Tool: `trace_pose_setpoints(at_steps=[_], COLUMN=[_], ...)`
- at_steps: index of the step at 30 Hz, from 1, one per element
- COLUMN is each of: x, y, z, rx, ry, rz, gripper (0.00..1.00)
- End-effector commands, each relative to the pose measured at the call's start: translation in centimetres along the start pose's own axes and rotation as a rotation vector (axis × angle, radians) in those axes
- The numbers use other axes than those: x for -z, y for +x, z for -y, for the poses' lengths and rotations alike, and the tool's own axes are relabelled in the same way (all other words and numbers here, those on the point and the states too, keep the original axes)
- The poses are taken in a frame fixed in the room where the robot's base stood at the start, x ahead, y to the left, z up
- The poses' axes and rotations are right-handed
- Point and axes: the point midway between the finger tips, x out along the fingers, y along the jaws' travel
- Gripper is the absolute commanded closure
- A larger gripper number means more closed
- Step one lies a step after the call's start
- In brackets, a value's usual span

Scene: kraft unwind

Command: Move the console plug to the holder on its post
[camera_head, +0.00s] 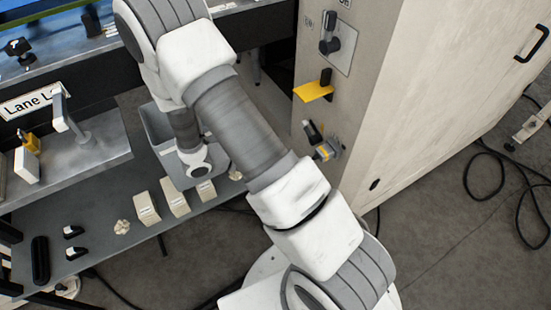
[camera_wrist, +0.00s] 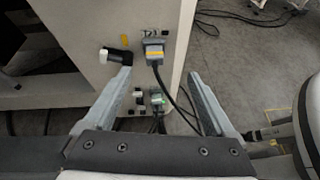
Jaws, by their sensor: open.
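My gripper (camera_wrist: 158,76) is open and empty, with its two grey fingers spread apart in the wrist view. A grey plug with a yellow-orange band (camera_wrist: 153,50) sits at the cabinet's panel, beyond and between the fingertips, with a black cable hanging from it. It looks like the console plug and also shows low on the cabinet in the head view (camera_head: 326,151). A pale post with an angled top (camera_head: 72,118) stands on the metal bench at left; I cannot tell whether it is the holder's post. My gripper is not visible in the head view.
The cabinet (camera_head: 420,90) carries a dark handle (camera_head: 330,40) and a yellow bracket (camera_head: 314,91). A green-marked connector (camera_wrist: 157,101) sits below the plug. Cream boxes (camera_head: 175,197) stand on the lower shelf beside a grey bin (camera_head: 156,130). Loose black cable (camera_head: 500,185) lies on the floor at right.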

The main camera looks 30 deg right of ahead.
Motion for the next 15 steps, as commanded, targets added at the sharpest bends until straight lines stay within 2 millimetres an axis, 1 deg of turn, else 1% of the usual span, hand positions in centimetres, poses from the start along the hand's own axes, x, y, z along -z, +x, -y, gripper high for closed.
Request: trace_pose_setpoints(at_steps=[1, 3, 6, 11, 15], x=[1.3, 2.3, 3.1, 3.4, 3.3], y=[0.6, 1.1, 1.4, 2.5, 4.7], z=[0.1, 0.0, 0.0, -0.1, -0.1], rx=[-0.018, -0.039, -0.058, -0.063, -0.06], ry=[-0.041, -0.079, -0.111, -0.123, -0.123], rz=[0.017, 0.032, 0.044, 0.05, 0.049], gripper=[0.1, 0.1, 0.1, 0.1, 0.1])
